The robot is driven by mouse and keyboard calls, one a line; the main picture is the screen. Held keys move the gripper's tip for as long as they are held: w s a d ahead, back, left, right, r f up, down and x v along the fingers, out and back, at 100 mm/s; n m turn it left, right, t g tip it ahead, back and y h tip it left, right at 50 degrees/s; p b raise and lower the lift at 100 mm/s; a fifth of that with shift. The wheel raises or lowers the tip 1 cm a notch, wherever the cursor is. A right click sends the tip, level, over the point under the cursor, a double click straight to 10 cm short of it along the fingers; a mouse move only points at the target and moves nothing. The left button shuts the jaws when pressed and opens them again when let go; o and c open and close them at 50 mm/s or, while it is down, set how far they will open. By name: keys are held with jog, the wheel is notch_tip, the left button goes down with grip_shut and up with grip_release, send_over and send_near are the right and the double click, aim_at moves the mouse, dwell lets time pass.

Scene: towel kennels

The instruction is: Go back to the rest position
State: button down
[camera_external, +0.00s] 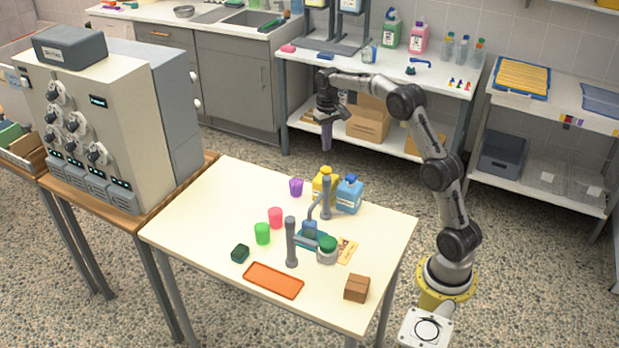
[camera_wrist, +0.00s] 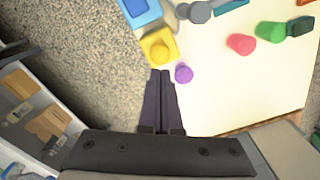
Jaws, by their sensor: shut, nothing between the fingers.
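My gripper (camera_external: 326,136) is raised high above the floor behind the far edge of the white table (camera_external: 205,205), pointing down. In the wrist view my gripper (camera_wrist: 164,74) has its two dark fingers together, with nothing between them. It appears there beside the purple cup (camera_wrist: 183,73) and the yellow bottle (camera_wrist: 159,47), but it is apart from them. The purple cup (camera_external: 296,187) stands near the far edge of the table in the external view, left of the yellow bottle (camera_external: 320,186).
The table also holds a blue bottle (camera_external: 349,195), a pink cup (camera_external: 275,217), a green cup (camera_external: 262,234), grey posts (camera_external: 291,243), an orange tray (camera_external: 273,281) and a brown box (camera_external: 357,289). A large machine (camera_external: 110,110) stands left. A shelf bench (camera_external: 400,75) is behind my arm.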

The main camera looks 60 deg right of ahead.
jog(key=shift+a, duration=0.1)
jog(key=s+a+r+n+t, duration=0.1)
jog(key=s+a+r+t, duration=0.1)
jog(key=a+r, duration=0.65)
jog(key=s+a+r+n+t, duration=0.2)
jog(key=s+a+r, duration=0.55)
jog(key=s, duration=0.35)
jog(key=s+a+f+n+t, duration=0.1)
jog(key=s+a, duration=0.1)
jog(key=s, duration=0.4)
jog(key=s+a+f+n, duration=0.1)
jog(key=s+a+f, duration=0.15)
jog(key=s, duration=0.45)
jog(key=s+f+n, duration=0.1)
jog(key=s+f, duration=0.4)
jog(key=f, duration=0.2)
jog(key=shift+a+t, duration=0.3)
jog(key=shift+a, duration=0.1)
